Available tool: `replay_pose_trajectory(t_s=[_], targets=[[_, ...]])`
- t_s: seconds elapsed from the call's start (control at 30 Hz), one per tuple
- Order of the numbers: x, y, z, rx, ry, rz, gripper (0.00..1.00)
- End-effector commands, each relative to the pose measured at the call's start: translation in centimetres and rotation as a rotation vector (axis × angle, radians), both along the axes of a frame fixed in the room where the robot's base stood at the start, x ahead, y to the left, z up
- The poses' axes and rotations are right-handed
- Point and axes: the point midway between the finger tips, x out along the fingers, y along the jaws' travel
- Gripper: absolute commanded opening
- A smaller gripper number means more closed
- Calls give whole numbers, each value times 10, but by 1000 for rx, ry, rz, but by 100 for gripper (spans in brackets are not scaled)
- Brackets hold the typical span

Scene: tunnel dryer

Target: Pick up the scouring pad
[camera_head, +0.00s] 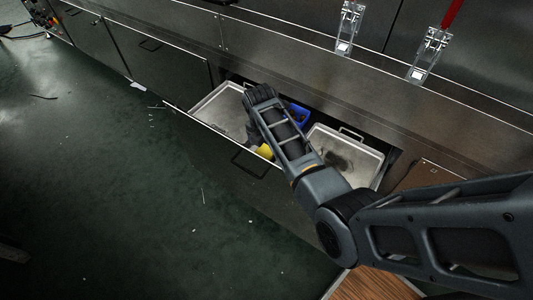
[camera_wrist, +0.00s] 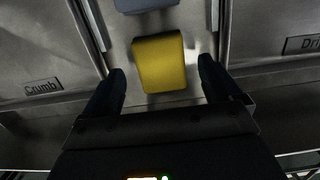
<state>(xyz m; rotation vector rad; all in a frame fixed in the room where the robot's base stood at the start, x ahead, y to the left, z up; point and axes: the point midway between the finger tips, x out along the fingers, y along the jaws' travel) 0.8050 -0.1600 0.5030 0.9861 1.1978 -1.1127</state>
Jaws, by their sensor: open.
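The scouring pad is a yellow block (camera_wrist: 160,62) in the middle of the wrist view, between two metal tray walls. It also shows in the head view as a small yellow patch (camera_head: 265,151) inside the open drawer, partly behind my arm. My gripper (camera_wrist: 161,68) is open. One dark finger is on each side of the pad in the wrist view, with a visible gap on both sides. Whether the fingers are down at the pad's height I cannot tell. In the head view my gripper is mostly hidden by my arm.
The open drawer (camera_head: 228,158) holds a left metal tray (camera_head: 222,106), a right metal tray (camera_head: 343,152) and a blue container (camera_head: 299,114). A label reading "Crumb" (camera_wrist: 43,87) marks the left tray wall. Two latches (camera_head: 428,55) are above. The green floor is mostly clear.

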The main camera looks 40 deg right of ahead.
Motion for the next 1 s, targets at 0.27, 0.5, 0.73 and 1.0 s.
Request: replay_pose_trajectory(t_s=[0.27,0.5,0.73,1.0], targets=[[0,-2,-16,0,1,-1,92],[0,-2,-16,0,1,-1,81],[0,-2,-16,0,1,-1,59],[0,-2,-16,0,1,-1,33]])
